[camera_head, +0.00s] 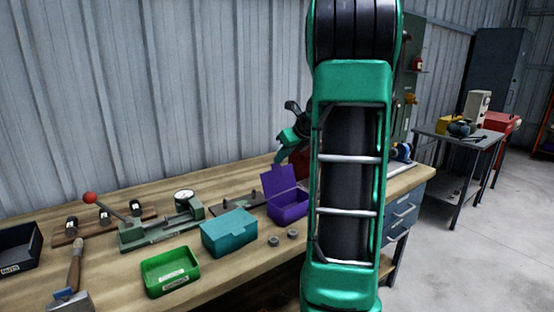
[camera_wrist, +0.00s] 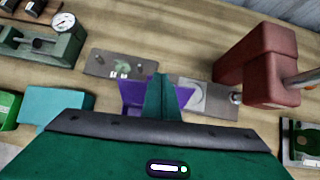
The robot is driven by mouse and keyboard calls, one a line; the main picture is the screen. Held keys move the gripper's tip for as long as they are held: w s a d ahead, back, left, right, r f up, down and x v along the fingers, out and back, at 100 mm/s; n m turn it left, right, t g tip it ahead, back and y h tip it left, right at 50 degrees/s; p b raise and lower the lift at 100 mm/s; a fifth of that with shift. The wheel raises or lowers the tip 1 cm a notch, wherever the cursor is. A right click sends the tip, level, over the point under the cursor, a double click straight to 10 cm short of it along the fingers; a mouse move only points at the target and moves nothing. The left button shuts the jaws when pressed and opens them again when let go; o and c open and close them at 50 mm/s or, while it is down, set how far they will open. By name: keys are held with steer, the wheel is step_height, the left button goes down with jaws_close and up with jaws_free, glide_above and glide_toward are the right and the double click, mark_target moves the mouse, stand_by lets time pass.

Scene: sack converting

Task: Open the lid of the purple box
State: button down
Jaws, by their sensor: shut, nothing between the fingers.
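The purple box (camera_head: 288,208) stands on the workbench, right of the teal box, in the head view. Its lid (camera_head: 278,179) is raised and stands up steeply at the back left, so the box looks open. My arm hides what lies just right of it. In the wrist view the purple box (camera_wrist: 132,93) shows on both sides of my gripper (camera_wrist: 161,82), which covers its middle. The fingers are shut together and empty. I cannot tell whether they touch the box. In the head view the gripper is mostly hidden behind my arm.
A closed teal box (camera_head: 229,233), a green tray (camera_head: 170,271) and small nuts (camera_head: 293,234) are nearby on the workbench (camera_head: 115,280). A gauge fixture (camera_head: 160,227) stands behind. A red vise (camera_wrist: 262,65) rises right of the gripper in the wrist view.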

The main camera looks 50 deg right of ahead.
steer(key=shift+r, duration=0.15)
steer(key=shift+r, duration=0.7)
